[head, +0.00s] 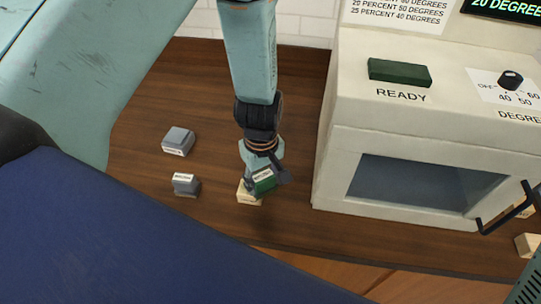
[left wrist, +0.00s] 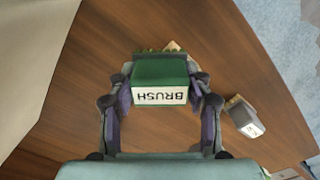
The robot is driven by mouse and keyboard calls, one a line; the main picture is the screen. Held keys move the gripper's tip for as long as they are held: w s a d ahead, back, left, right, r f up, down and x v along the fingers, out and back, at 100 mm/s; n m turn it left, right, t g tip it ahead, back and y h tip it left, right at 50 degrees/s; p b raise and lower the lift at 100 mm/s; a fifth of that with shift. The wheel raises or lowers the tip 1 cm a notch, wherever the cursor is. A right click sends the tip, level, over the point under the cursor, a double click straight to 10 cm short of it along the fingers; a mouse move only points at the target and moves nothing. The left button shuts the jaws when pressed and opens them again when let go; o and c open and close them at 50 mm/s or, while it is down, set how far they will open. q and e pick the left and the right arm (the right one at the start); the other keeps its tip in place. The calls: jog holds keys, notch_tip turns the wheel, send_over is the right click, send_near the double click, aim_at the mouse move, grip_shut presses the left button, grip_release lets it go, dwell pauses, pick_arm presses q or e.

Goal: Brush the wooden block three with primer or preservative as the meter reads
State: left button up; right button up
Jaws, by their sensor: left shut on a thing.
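My left gripper (head: 262,182) is shut on a green brush block (head: 264,180), held just above or against a pale wooden block (head: 249,197) on the table. In the left wrist view the brush (left wrist: 160,83) is labelled BRUSH and sits between both fingers (left wrist: 160,100). A pale corner of the wooden block (left wrist: 173,47) shows behind it; most of it is hidden. No number is readable on it, and I cannot tell whether brush and wood touch.
Two grey labelled blocks, one farther back (head: 178,140) and one nearer (head: 186,184), stand left of the brush. A cream oven (head: 335,150) with a green READY panel (head: 399,72), dial (head: 510,80) and dark handle (head: 507,212) stands right. Another pale block (head: 529,244) lies far right.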

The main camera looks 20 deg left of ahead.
aim_at(265, 177)
pick_arm(q)
jog(key=r, duration=0.1)
jog(key=r+p, duration=0.1)
jog(key=shift+d+r, duration=0.2)
jog(key=shift+r, duration=0.15)
jog(key=shift+r+p, duration=0.5)
jog(key=shift+p, duration=0.4)
jog(key=shift+a+r+p, duration=0.2)
jog(key=shift+r+p, duration=0.5)
jog(key=shift+r, duration=1)
jog(key=shift+d+r, duration=0.2)
jog(key=shift+r, duration=0.35)
jog(key=shift+a+f, duration=0.1)
jog(key=shift+a, duration=0.1)
jog(key=shift+d, duration=0.2)
